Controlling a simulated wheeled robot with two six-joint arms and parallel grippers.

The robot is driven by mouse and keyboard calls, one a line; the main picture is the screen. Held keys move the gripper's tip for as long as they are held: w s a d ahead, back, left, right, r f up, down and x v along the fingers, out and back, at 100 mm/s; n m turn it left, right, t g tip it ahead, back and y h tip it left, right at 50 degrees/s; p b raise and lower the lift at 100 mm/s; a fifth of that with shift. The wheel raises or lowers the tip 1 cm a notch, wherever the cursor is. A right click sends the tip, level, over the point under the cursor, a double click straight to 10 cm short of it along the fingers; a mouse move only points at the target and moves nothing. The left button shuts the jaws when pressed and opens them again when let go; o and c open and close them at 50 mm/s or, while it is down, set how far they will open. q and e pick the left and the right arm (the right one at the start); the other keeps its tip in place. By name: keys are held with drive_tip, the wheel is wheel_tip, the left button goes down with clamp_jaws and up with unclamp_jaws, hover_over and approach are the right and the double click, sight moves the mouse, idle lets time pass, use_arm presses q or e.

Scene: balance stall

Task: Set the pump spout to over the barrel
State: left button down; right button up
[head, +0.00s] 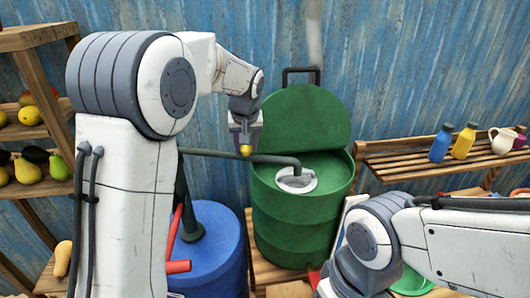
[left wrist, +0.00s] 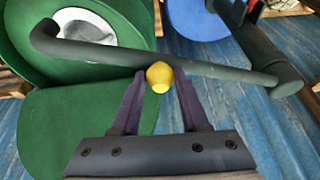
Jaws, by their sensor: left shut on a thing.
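The pump spout (head: 235,157) is a long dark green-grey pipe running from the pump column (head: 190,220) to the right. Its bent end is above the pale grey opening (head: 297,181) on top of the green barrel (head: 300,222). A yellow knob (left wrist: 159,76) stands on the spout, which also shows in the left wrist view (left wrist: 215,68). My left gripper (head: 245,146) is shut on the yellow knob, with one finger on each side of it. My right arm comes in at the lower right; its gripper is not in view.
A blue drum (head: 215,250) with red handle parts (head: 178,267) stands under the pump column. The green barrel's lid (head: 295,117) stands up behind it. A wooden shelf of fruit (head: 30,190) is at left; a slatted shelf (head: 400,160) with bottles and a jug is at right.

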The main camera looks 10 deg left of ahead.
use_arm(q)
drive_tip(key=w+n, duration=0.1)
drive_tip(key=w+p, duration=0.1)
drive_tip(key=w, duration=0.1)
drive_tip(key=w+n+y+p, duration=0.1)
drive_tip(key=w, duration=0.1)
drive_tip(key=shift+w+a+r+n, duration=0.15)
drive_tip(key=shift+w+a+n, duration=0.05)
drive_tip(key=shift+a+n, duration=0.1)
drive_tip(key=shift+d, duration=0.1)
drive_tip(key=c, duration=0.7)
unclamp_jaws()
drive_tip(key=shift+w, duration=0.1)
drive_tip(key=shift+o, duration=1.3)
